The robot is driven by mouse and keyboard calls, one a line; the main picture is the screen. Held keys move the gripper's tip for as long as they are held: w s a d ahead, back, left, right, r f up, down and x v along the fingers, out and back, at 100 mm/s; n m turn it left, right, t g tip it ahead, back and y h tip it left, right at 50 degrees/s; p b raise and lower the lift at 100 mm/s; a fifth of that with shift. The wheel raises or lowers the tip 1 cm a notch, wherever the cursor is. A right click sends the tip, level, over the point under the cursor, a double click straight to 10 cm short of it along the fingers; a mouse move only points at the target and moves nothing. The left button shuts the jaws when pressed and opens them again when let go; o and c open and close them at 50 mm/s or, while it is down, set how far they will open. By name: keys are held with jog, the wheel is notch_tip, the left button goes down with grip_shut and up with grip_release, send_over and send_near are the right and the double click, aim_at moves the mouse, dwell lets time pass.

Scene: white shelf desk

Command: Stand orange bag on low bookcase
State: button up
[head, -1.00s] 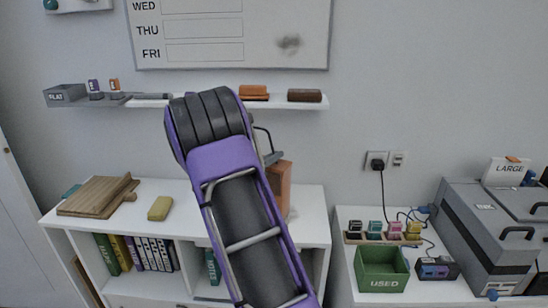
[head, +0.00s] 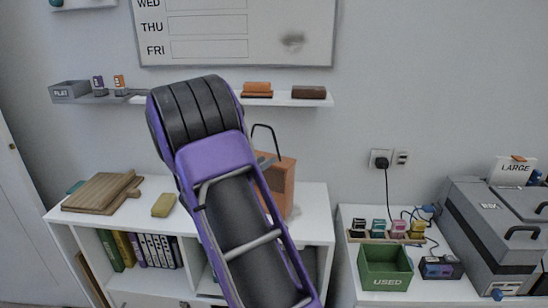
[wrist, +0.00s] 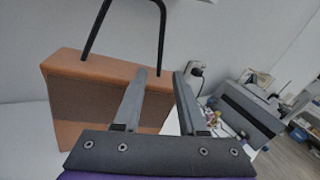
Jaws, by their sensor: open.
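The orange bag (head: 283,187) stands upright on the top of the low white bookcase (head: 318,225), its left part hidden behind my arm in the head view. Its thin dark handle stands up above it. The bag also fills the left of the wrist view (wrist: 95,68). My gripper (wrist: 164,74) is open and empty, its fingers in front of the bag's right part in that view. One leg of the handle shows between the fingertips in the picture; I cannot tell whether it really lies between them. In the head view, my gripper is mostly hidden by my arm.
Wooden boards (head: 98,192) and a yellow-green block (head: 164,204) lie on the bookcase's left part. A wall shelf (head: 300,101) with small items hangs above. To the right, a white desk holds a green bin (head: 385,268) and grey boxes (head: 487,235).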

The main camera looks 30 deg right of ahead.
jog(key=v, duration=0.5)
dwell(0.3)
